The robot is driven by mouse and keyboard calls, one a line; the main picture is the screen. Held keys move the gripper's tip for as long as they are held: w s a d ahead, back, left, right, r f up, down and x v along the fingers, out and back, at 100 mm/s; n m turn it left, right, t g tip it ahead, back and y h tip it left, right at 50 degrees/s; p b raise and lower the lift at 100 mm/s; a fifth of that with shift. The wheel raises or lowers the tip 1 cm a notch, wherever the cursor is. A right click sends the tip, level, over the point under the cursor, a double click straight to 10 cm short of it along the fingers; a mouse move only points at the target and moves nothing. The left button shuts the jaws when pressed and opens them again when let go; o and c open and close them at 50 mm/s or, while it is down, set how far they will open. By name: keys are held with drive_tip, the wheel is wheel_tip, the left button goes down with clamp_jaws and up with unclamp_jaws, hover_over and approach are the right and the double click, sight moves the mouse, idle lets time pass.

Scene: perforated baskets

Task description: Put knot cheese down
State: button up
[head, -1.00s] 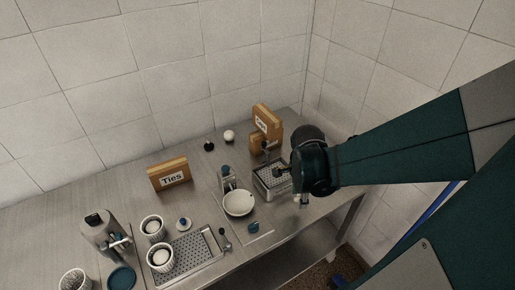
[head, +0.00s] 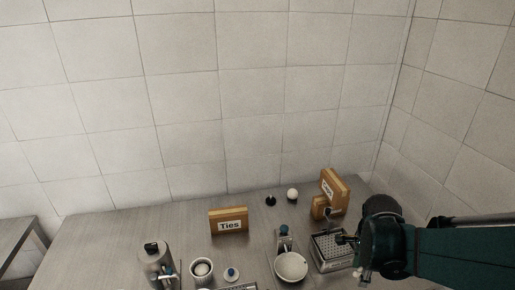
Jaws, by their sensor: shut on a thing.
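My gripper (head: 345,240) is at the right in the head view, at the perforated metal basket (head: 318,247). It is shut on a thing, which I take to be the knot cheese. The held thing is too small and too covered by the dark wrist to make out, and I cannot tell whether it touches the basket. The basket stands on the steel table and its right part is hidden behind my wrist.
A white bowl (head: 291,267) stands left of the basket. Boxes (head: 333,189) stand behind it. A white ball (head: 292,194) and a dark one (head: 270,201) lie near the wall. A "Ties" box (head: 228,221), a ribbed cup (head: 202,268) and a grey dispenser (head: 154,262) are left.

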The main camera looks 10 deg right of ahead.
drive_tip(key=shift+d, duration=0.1)
drive_tip(key=shift+w+d+r, duration=0.1)
drive_tip(key=shift+w+d, duration=0.05)
drive_tip(key=shift+d, duration=0.6)
drive_tip(key=m+p, duration=0.1)
drive_tip(key=m, duration=0.1)
hover_over(393, 281)
drive_tip(key=shift+a, duration=0.4)
drive_tip(key=shift+f+b, duration=0.5)
drive_tip(key=shift+f, duration=2.4)
drive_tip(key=shift+f, duration=0.1)
drive_tip(key=shift+f+b, duration=0.4)
drive_tip(key=shift+f, duration=1.55)
drive_tip(key=shift+f, duration=0.15)
